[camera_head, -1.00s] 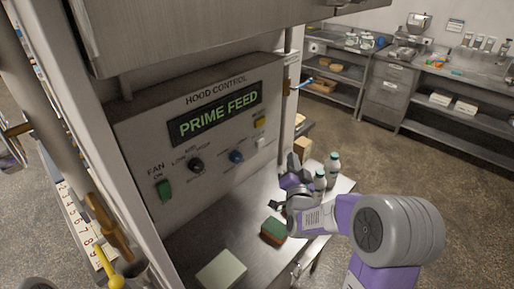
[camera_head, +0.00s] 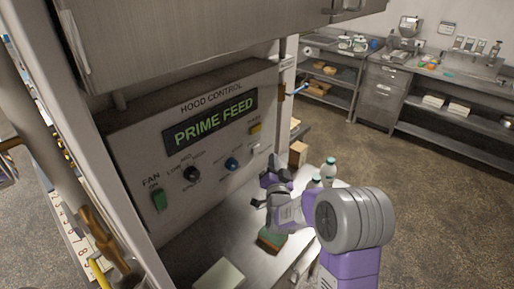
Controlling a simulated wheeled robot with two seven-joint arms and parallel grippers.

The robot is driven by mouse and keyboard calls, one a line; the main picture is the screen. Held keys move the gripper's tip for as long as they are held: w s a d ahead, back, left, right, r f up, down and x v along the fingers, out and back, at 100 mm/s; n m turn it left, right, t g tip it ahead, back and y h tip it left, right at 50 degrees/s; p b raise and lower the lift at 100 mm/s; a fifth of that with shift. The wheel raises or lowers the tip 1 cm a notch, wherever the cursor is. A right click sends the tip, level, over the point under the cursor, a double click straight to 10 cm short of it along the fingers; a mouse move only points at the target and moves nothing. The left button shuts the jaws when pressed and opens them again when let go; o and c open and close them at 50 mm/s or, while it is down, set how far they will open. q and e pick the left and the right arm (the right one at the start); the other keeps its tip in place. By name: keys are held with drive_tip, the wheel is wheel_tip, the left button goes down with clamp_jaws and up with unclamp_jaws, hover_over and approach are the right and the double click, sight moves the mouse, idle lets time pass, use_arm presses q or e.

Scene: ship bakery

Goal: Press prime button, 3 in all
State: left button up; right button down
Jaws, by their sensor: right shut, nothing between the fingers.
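The hood control panel (camera_head: 215,170) faces me, with a dark display (camera_head: 210,120) reading "PRIME FEED" in green. A yellow button (camera_head: 255,128) sits at its right, under a small label I cannot read clearly. A pale button or switch (camera_head: 255,148) is below it. My right gripper (camera_head: 267,181) is shut and empty, in front of the panel's lower right and below these buttons, apart from them. My left gripper is not in view.
A green switch (camera_head: 158,201), a black knob (camera_head: 192,173) and a blue knob (camera_head: 232,164) are on the panel. A sponge (camera_head: 271,240), a pale block (camera_head: 219,275) and white bottles (camera_head: 328,171) stand on the steel counter (camera_head: 205,240). The hood overhangs above.

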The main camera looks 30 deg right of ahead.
sight(256, 149)
drive_tip(key=shift+w+a+b, duration=0.2)
drive_tip(key=shift+w+a, duration=0.2)
drive_tip(key=shift+w, duration=0.45)
drive_tip(key=shift+w+a+b, duration=0.2)
drive_tip(key=shift+w+a, duration=0.15)
drive_tip(key=shift+w, duration=0.5)
idle(0.7)
drive_tip(key=shift+w+a+b, duration=0.15)
drive_tip(key=shift+w+b, duration=0.2)
drive_tip(key=shift+b, duration=0.1)
drive_tip(key=shift+w+a, duration=0.15)
drive_tip(key=shift+w, duration=0.25)
idle(0.7)
drive_tip(key=shift+s+b, duration=0.1)
drive_tip(key=shift+b, duration=0.3)
drive_tip(key=shift+s+d+b, duration=0.3)
drive_tip(key=shift+s+b, duration=0.15)
drive_tip(key=shift+s, duration=0.25)
